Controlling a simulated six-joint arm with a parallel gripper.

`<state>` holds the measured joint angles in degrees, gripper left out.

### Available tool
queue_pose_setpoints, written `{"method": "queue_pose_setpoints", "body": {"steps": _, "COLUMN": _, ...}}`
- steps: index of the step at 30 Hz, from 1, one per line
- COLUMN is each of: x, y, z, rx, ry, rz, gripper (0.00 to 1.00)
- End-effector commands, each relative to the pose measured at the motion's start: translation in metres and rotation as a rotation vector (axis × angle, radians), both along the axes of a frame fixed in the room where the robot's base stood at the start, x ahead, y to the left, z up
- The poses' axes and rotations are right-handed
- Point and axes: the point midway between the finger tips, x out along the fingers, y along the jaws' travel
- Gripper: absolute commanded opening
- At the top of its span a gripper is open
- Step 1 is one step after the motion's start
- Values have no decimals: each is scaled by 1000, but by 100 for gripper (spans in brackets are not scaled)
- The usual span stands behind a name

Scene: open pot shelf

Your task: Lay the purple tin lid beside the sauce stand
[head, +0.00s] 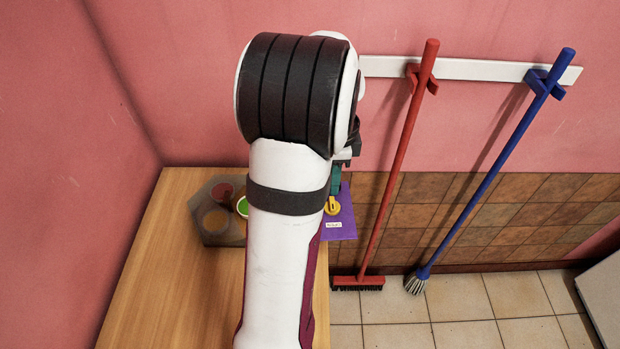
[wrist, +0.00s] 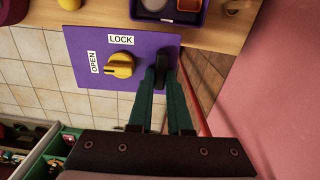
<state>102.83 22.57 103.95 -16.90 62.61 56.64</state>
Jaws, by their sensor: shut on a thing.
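The purple tin lid (wrist: 100,62) is a flat square plate with a yellow knob (wrist: 120,65), white OPEN and LOCK labels and a small black grip (wrist: 161,74). My gripper (wrist: 160,82) is shut on the black grip near the lid's right edge in the wrist view. In the head view the lid (head: 347,216) shows to the right of my arm, at the wooden top's right edge. The sauce stand (head: 207,229) is grey, with red, orange and green round sauces, left of my arm and partly hidden by it.
The wooden top (head: 160,270) is bare at front left. A red broom (head: 398,160) and a blue broom (head: 495,165) hang on the wall at right. In the wrist view a purple-rimmed container (wrist: 152,15) stands on the wood, and a green-edged crate (wrist: 45,155) shows at lower left.

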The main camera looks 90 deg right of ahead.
Motion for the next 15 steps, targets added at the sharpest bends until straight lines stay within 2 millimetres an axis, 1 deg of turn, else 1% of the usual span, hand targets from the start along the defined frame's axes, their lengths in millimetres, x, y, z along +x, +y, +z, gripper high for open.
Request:
{"method": "queue_pose_setpoints", "body": {"steps": 2, "x": -7, "y": 4, "z": 5, "rx": -1, "ry": 0, "rz": 1, "gripper": 0}}
{"method": "queue_pose_setpoints", "body": {"steps": 4, "x": -5, "y": 6, "z": 6, "rx": 0, "ry": 0, "rz": 29, "gripper": 0}}
{"method": "queue_pose_setpoints", "body": {"steps": 5, "x": 0, "y": 7, "z": 6, "rx": 1, "ry": 0, "rz": 54, "gripper": 0}}
{"method": "queue_pose_setpoints", "body": {"steps": 7, "x": 16, "y": 8, "z": 1, "rx": 2, "ry": 0, "rz": 138, "gripper": 0}}
{"method": "queue_pose_setpoints", "body": {"steps": 8, "x": 26, "y": 8, "z": -1, "rx": 3, "ry": 0, "rz": 185, "gripper": 0}}
{"method": "queue_pose_setpoints", "body": {"steps": 11, "x": 66, "y": 13, "z": -12, "rx": 5, "ry": 0, "rz": 382, "gripper": 0}}
{"method": "queue_pose_setpoints", "body": {"steps": 12, "x": 84, "y": 17, "z": -17, "rx": 6, "ry": 0, "rz": 470, "gripper": 0}}
{"method": "queue_pose_setpoints", "body": {"steps": 14, "x": 111, "y": 25, "z": -25, "rx": 7, "ry": 2, "rz": 616, "gripper": 0}}
{"method": "queue_pose_setpoints", "body": {"steps": 15, "x": 131, "y": 33, "z": -30, "rx": 7, "ry": 2, "rz": 721, "gripper": 0}}
